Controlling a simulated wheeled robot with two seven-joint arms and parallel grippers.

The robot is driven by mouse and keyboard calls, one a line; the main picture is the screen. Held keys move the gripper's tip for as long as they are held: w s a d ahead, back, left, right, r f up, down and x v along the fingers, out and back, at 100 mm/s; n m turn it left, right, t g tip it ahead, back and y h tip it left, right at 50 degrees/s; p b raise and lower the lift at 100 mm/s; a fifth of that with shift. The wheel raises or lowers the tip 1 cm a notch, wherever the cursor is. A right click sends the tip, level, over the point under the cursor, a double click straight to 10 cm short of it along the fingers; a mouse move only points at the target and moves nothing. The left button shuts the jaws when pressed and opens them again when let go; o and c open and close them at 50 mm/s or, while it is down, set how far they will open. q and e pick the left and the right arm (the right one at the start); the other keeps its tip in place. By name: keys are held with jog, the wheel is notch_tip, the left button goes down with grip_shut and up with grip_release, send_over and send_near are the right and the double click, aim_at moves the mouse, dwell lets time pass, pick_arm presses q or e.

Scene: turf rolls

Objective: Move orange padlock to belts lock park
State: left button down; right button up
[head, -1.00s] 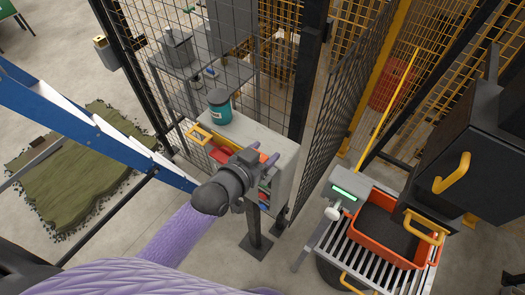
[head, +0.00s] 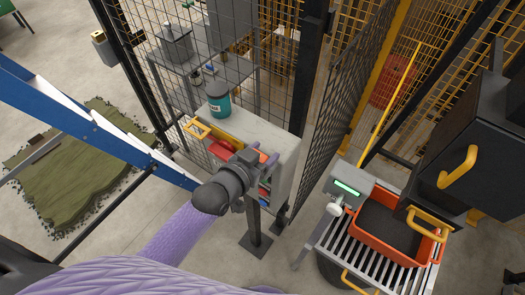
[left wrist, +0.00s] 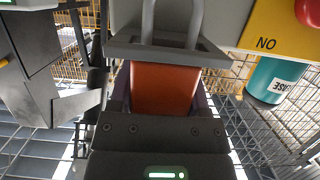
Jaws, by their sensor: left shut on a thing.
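The orange padlock (left wrist: 165,90) fills the middle of the left wrist view, its orange body between my fingers. Its grey shackle (left wrist: 150,22) points to the top of that view, by a dark grey bracket (left wrist: 165,52); I cannot tell whether the shackle passes through it. My left gripper (head: 264,158) is shut on the padlock, at the front of a grey cabinet (head: 283,150). I cannot make out a labelled belts lock park. My right gripper is not in view.
A teal container (head: 218,101) stands on the cabinet top. A yellow panel marked NO (left wrist: 268,35) is close to the padlock. Mesh fencing (head: 335,110) rises behind. An orange tray (head: 388,232) sits on rollers at right, and a blue-white beam (head: 95,125) crosses the left.

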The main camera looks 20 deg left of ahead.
pick_arm(q)
grip_release()
jog(key=v, duration=1)
jog(key=s+a+f+g+y+b, duration=0.15)
jog(key=f+b, duration=0.35)
jog(key=f, duration=0.6)
jog(key=s+a+f+n+g+y+b, duration=0.1)
jog(key=s+a+f+g+b, duration=0.3)
jog(key=f, duration=0.8)
jog(key=s+d+f+y+b, duration=0.1)
jog(key=f+b, duration=0.5)
jog(key=f, duration=0.5)
jog(key=s+f+g+y+b, duration=0.1)
jog(key=s+f+g+b, duration=0.3)
jog(key=s+f, duration=0.6)
jog(key=s+f+g+b, duration=0.3)
jog(key=s+f+b, duration=0.6)
jog(key=f, duration=0.7)
jog(key=shift+s+a+f+g+y, duration=0.25)
jog(key=shift+s+g+y, duration=0.1)
jog(key=shift+s, duration=0.2)
